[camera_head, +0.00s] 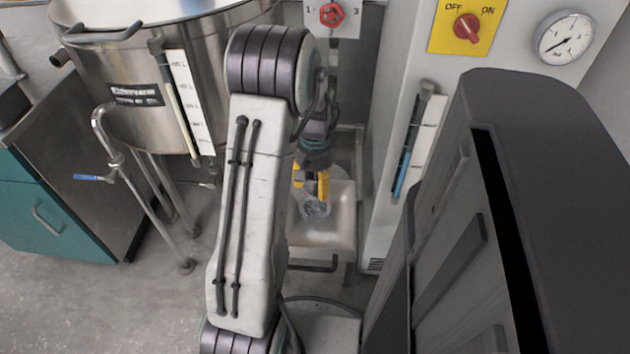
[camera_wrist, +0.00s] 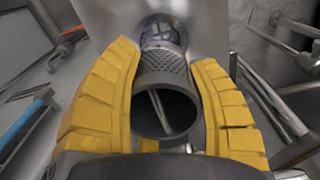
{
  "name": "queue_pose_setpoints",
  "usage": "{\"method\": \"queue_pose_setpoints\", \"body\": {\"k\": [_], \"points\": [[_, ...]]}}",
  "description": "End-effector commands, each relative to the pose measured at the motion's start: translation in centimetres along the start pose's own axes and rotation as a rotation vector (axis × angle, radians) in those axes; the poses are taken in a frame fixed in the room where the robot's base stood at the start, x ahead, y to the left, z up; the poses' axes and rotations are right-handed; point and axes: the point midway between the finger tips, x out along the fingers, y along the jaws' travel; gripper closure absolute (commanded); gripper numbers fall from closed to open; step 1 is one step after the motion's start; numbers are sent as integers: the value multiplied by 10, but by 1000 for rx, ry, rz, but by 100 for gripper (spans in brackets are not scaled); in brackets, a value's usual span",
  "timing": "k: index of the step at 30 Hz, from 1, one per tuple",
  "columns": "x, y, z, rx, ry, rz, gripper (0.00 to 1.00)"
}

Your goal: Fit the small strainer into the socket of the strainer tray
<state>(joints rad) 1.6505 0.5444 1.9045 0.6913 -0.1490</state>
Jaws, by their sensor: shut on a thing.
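My gripper (camera_wrist: 165,58) is shut on the small strainer (camera_wrist: 170,79), a grey perforated cylinder with an open near end and a bar across its inside. One yellow finger lies along each side of it in the wrist view. The round, shiny socket (camera_wrist: 160,28) shows just beyond the strainer, on the pale strainer tray (camera_wrist: 205,18). I cannot tell whether strainer and socket touch. In the head view my gripper (camera_head: 313,190) points down over the tray (camera_head: 335,240), with the socket (camera_head: 316,209) just below the yellow fingers. The strainer is hard to make out there.
A large steel kettle (camera_head: 115,60) with a tap pipe stands at left, beside a teal cabinet (camera_head: 45,215). A pale machine panel with a red switch (camera_head: 467,28) and a gauge (camera_head: 565,38) stands at right. Grey floor (camera_head: 120,300) is open at lower left.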

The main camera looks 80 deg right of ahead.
Motion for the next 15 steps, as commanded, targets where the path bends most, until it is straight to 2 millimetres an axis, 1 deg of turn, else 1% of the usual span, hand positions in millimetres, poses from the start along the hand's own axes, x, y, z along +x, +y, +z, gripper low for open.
{"method": "queue_pose_setpoints", "body": {"k": [10, 15], "points": [[0, 0, 0, 2, 1, 0, 78], [4, 0, 0, 2, 0, 0, 78]]}}
